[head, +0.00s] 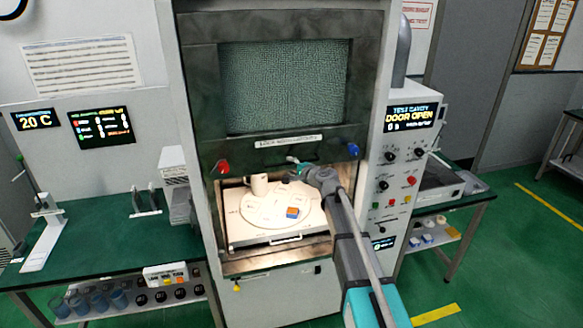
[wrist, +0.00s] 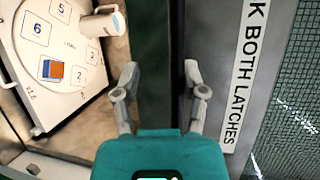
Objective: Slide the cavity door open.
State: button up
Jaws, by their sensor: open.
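The cavity door (head: 197,80) is a dark frame with a mesh window (head: 285,85). It stands raised, and the cavity below its lower edge is open to view. My gripper (head: 297,168) is just under that lower edge, near its middle. In the wrist view my gripper (wrist: 160,75) has its fingers spread apart, with one finger close to the door's edge and its label strip (wrist: 243,75). Nothing shows held between the fingers. I cannot tell whether they touch the door. A red latch knob (head: 222,166) and a blue one (head: 352,149) sit at its lower corners.
Inside the cavity, a white tray (head: 245,232) carries a round numbered plate (head: 265,218), a white mug (head: 259,184) and an orange-blue block (head: 292,212). The control panel display (head: 411,114) at right reads DOOR OPEN. Green benches flank the machine.

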jog(key=shift+f+b, duration=13.5)
jog(key=shift+f, duration=0.35)
jog(key=p+v, duration=0.2)
jog(key=v, duration=1.1)
jog(key=shift+s+d+p, duration=0.25)
jog(key=shift+p, duration=0.05)
jog(key=shift+r, duration=0.1)
jog(key=s+d+f+n+g+h, duration=0.35)
jog(key=s+f+n+g, duration=0.4)
jog(key=s+f, duration=0.4)
jog(key=s+d+f+n+g+h, duration=0.1)
jog(key=s+d+g+h, duration=0.1)
jog(key=s+d, duration=0.3)
jog(key=s+d+f+n+g+h, duration=0.2)
jog(key=s+d+h, duration=0.3)
jog(key=s, duration=0.5)
jog(key=shift+f, duration=0.2)
jog(key=shift+w+g, duration=0.1)
jog(key=shift+g, duration=0.15)
